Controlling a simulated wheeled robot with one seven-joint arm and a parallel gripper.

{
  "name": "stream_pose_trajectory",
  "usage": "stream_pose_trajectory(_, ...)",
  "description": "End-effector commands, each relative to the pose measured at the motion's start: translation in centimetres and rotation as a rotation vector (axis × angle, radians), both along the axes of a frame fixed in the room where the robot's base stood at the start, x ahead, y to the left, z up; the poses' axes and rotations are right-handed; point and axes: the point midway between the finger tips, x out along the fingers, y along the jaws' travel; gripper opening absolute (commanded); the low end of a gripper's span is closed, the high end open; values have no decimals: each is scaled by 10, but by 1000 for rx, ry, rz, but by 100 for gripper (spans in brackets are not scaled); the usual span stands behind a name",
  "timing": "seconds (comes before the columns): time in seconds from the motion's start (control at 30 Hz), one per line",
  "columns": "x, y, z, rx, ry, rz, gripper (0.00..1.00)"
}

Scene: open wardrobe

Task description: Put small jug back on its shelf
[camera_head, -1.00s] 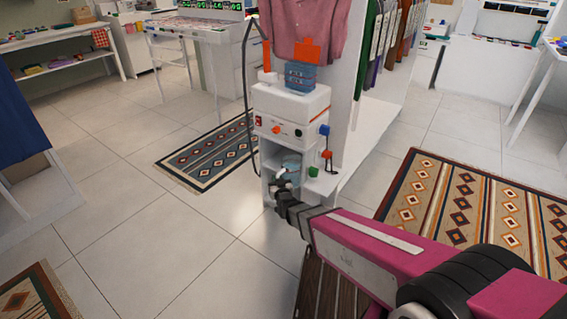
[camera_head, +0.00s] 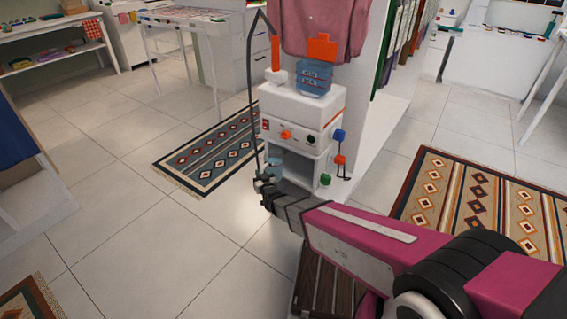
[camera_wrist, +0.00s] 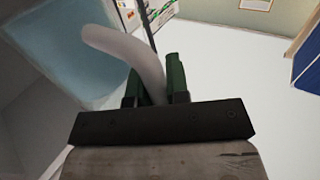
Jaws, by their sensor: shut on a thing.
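The small jug (camera_head: 274,168) is pale blue and partly see-through. In the head view it shows at the left side of the open shelf (camera_head: 303,172) under the white machine, partly hidden by my gripper (camera_head: 266,182). In the wrist view the jug's blue body (camera_wrist: 62,48) fills the upper left, and its pale curved handle (camera_wrist: 118,44) runs between the green fingers of my gripper (camera_wrist: 155,88). The fingers are shut on the handle. I cannot tell whether the jug's base touches the shelf.
The white machine (camera_head: 300,112) with coloured knobs stands above the shelf, with a blue container (camera_head: 315,78) on top. A dark hose (camera_head: 251,95) hangs at its left. Clothes hang behind. Open tiled floor (camera_head: 150,235) lies to the left.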

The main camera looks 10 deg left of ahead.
Motion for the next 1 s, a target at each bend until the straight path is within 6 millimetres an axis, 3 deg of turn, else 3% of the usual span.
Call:
stream_pose_trajectory(0.1, 28, -11, -1, 0, -2, -4, 0)
stream_pose_trajectory(0.5, 108, -43, -1, 0, -2, -2, 0)
stream_pose_trajectory(0.63, 124, -50, 0, -1, -3, -1, 0)
stream_pose_trajectory(1.0, 145, -59, -5, -1, -1, 0, 0)
